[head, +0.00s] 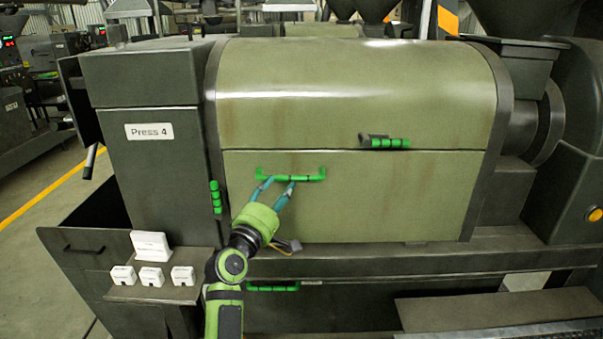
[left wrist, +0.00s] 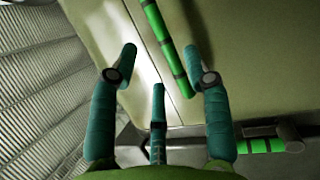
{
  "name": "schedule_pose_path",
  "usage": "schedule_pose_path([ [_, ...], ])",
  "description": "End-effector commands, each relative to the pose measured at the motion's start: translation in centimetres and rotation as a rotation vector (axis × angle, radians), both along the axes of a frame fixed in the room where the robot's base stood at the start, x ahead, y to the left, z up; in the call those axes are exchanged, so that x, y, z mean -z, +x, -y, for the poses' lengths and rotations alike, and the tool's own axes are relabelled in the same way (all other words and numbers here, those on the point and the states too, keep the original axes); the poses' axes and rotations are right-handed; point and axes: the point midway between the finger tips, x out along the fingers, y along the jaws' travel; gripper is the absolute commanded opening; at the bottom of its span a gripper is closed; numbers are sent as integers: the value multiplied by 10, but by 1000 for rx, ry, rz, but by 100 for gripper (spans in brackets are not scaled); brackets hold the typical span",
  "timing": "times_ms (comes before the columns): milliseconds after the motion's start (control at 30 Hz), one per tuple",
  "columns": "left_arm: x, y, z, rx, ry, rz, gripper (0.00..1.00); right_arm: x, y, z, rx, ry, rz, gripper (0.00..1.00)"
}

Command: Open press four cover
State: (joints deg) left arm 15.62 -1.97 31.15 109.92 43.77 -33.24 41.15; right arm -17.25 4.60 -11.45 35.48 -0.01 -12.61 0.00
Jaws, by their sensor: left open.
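The Press 4 cover (head: 345,200) is an olive-green panel, closed against the machine's front. A horizontal bright green bar handle (head: 308,177) is fixed near its upper left edge. A grey and green latch (head: 384,142) sits at the seam above. My left gripper (head: 279,183) is open, its teal fingers reaching up to the handle's left half. In the left wrist view the handle (left wrist: 168,45) runs between the spread fingertips (left wrist: 160,50); I cannot tell whether they touch it. My right gripper is not in view.
A dark cabinet with a "Press 4" label (head: 149,131) stands at left, with a vertical green handle (head: 216,197) beside the cover. White boxes (head: 151,276) sit on a low shelf. Another green handle (head: 273,287) is below. A grey ledge (head: 500,310) juts out at lower right.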

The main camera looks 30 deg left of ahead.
Motion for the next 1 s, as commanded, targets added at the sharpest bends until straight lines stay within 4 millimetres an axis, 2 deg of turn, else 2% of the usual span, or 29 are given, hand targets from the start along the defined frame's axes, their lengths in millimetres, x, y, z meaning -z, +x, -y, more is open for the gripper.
schedule_pose_path([
  [300, -9, 44, -7, 0, 3, -3, 49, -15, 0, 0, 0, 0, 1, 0],
  [433, -10, 57, -9, 0, 3, -3, 49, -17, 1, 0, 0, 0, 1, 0],
  [600, -11, 65, -10, 0, 4, -3, 49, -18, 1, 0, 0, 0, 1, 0],
  [833, -10, 65, -10, -1, 5, -3, 49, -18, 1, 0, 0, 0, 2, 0],
  [867, -10, 65, -10, 0, 5, -4, 41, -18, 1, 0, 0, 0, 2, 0],
  [900, -10, 65, -10, 0, 5, -4, 25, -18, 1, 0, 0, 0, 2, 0],
  [967, -10, 65, -10, 0, 5, -4, 1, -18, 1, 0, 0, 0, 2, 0],
  [1000, -10, 65, -10, 0, 5, -4, 0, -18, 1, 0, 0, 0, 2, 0],
])
